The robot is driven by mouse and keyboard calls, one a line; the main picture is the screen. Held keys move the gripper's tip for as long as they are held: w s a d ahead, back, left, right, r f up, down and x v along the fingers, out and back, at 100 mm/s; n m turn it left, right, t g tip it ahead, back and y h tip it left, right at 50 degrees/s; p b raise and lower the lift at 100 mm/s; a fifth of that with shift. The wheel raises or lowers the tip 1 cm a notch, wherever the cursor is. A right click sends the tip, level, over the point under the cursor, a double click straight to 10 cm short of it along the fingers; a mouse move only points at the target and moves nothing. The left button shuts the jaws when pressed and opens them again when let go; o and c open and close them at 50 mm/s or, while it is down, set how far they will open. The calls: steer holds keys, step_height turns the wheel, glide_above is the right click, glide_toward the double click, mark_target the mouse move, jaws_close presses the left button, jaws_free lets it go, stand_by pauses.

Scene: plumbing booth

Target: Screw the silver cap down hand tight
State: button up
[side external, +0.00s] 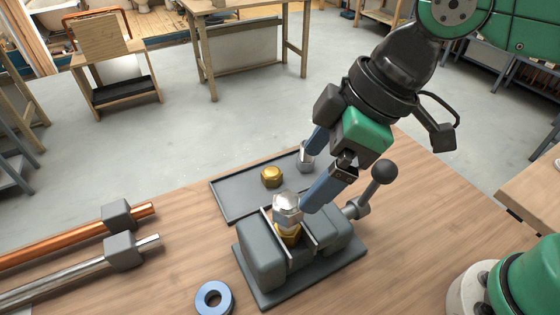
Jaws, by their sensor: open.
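The silver cap (287,206), a shiny hex piece, sits on top of a brass fitting (289,235). The fitting is held upright between the jaws of a grey vise (264,262). How far the cap is threaded on cannot be told. My gripper (307,180) is open, tilted down to the left, with two blue fingers spread apart. The lower finger's tip is just right of the cap; whether it touches cannot be told. The upper finger ends farther back, over the tray, in front of a small silver piece (306,158).
A dark tray (232,192) behind the vise holds a brass hex cap (271,177). The vise handle with a ball knob (384,172) rises at right. A blue ring (213,298) lies in front. Copper (60,245) and silver pipes (60,287) lie at left.

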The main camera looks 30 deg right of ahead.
mark_target(289, 200)
steer(key=shift+s+a+f, duration=0.1)
steer(key=shift+s+a, duration=0.05)
steer(key=shift+a, duration=0.2)
steer(key=shift+x, duration=2.65)
